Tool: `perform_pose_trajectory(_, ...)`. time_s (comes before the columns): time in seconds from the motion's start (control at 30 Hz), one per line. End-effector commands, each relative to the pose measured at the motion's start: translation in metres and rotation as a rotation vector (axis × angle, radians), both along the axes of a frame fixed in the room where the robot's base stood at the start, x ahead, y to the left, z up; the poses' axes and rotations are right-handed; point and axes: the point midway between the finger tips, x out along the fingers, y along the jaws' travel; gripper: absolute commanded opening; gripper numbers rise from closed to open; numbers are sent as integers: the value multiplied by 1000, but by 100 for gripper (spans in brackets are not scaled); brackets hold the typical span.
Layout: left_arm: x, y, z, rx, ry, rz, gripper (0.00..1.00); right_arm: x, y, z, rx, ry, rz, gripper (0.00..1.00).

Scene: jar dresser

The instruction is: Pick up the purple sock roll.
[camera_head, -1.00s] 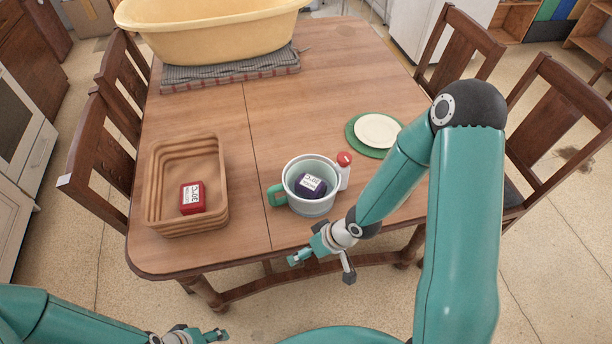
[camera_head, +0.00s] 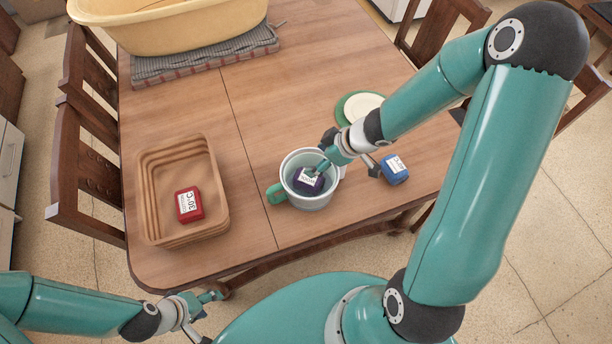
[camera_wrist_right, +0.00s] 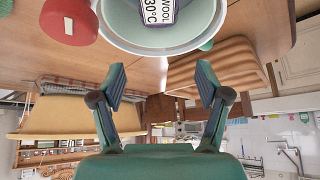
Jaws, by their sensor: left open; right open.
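The purple sock roll (camera_head: 308,181) with a white label lies inside the pale mug (camera_head: 311,201) with a green handle. In the right wrist view, the roll (camera_wrist_right: 160,12) shows at the top edge, inside the mug's rim (camera_wrist_right: 165,50). My right gripper (camera_head: 342,171) is open and empty at the mug's right side, with one finger reaching over the rim near the roll. Its two spread fingers (camera_wrist_right: 161,86) show in the right wrist view. My left gripper (camera_head: 207,305) is open and empty, low in front of the table.
A brown basket (camera_head: 153,205) holds a red roll (camera_head: 188,205). A blue roll (camera_head: 395,169) lies right of my right gripper. A plate (camera_head: 362,106) lies behind it. A red cap (camera_wrist_right: 68,20) is close by the mug. A yellow tub (camera_head: 170,25) stands at the back.

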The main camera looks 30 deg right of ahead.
Motion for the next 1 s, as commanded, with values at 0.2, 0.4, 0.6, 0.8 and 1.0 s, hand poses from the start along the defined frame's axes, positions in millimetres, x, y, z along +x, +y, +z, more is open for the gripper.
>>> perform_pose_trajectory(0.2,0,0,-3,0,0,0,54,-1,-1,-20,1,4,-4,75)
perform_pose_trajectory(0.4,0,0,-38,0,0,0,54,-2,-2,-63,0,2,-7,75)
perform_pose_trajectory(0.6,0,0,-52,0,0,0,54,1,0,-83,-2,0,-6,75)
perform_pose_trajectory(0.8,0,0,-58,0,-1,0,54,6,2,-90,-2,0,-7,75)
perform_pose_trajectory(1.0,0,0,-78,0,-1,0,54,19,10,-118,0,1,-6,75)
